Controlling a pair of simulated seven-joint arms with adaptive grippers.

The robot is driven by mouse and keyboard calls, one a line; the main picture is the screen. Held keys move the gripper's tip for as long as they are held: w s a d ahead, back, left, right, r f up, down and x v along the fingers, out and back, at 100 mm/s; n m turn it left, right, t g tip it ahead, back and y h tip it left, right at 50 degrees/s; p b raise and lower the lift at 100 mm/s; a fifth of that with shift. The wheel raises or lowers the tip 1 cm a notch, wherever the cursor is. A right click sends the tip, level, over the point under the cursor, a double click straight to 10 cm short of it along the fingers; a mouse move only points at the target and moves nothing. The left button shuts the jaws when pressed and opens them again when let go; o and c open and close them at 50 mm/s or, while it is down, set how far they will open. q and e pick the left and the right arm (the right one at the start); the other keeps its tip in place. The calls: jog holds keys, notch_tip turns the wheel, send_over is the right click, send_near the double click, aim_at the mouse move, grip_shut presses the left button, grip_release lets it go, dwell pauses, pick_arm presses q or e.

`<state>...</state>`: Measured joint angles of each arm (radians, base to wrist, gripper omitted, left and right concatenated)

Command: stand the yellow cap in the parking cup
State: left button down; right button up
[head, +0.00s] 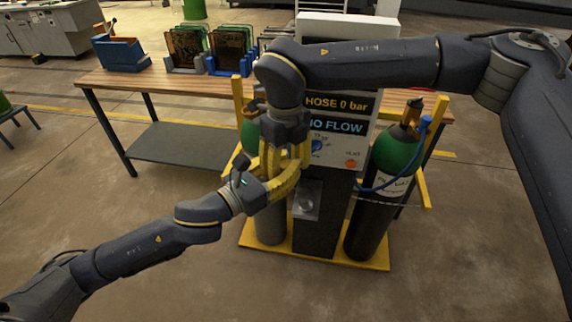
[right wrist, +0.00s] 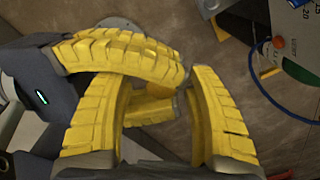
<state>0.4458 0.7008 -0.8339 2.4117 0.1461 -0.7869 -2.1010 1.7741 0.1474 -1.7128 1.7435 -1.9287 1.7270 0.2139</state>
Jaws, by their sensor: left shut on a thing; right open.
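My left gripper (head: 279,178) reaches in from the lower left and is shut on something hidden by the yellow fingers. The yellow cap cannot be told apart from these fingers. My right gripper (head: 284,160) hangs from above with its fingers open, close around the left gripper's fingers. In the right wrist view the open right fingers (right wrist: 152,78) point toward the left gripper (right wrist: 178,88), which crosses from the left. Whether they touch is unclear. A metal plate with a small round cup-like part (head: 305,204), perhaps the parking cup, shows on the dark column below.
A green-topped cylinder (head: 393,160) with a blue hose stands right of the column. A second cylinder (head: 270,225) is partly hidden at left. The panel (head: 338,126) reads "HOSE 0 bar" and "NO FLOW". A wooden bench (head: 170,86) with racks stands behind.

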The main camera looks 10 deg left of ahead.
aim_at(285, 164)
jog(key=shift+s, duration=0.1)
grip_shut()
grip_release()
dwell(0.3)
pick_arm(q)
jog(key=w+d+f+m+g+h, duration=0.4)
jog(key=w+f+g, duration=0.1)
jog(key=f, duration=0.1)
jog(key=shift+m+g, duration=0.3)
jog(key=shift+m, duration=0.1)
pick_arm(e)
notch_tip(285, 164, up, 12)
dwell(0.8)
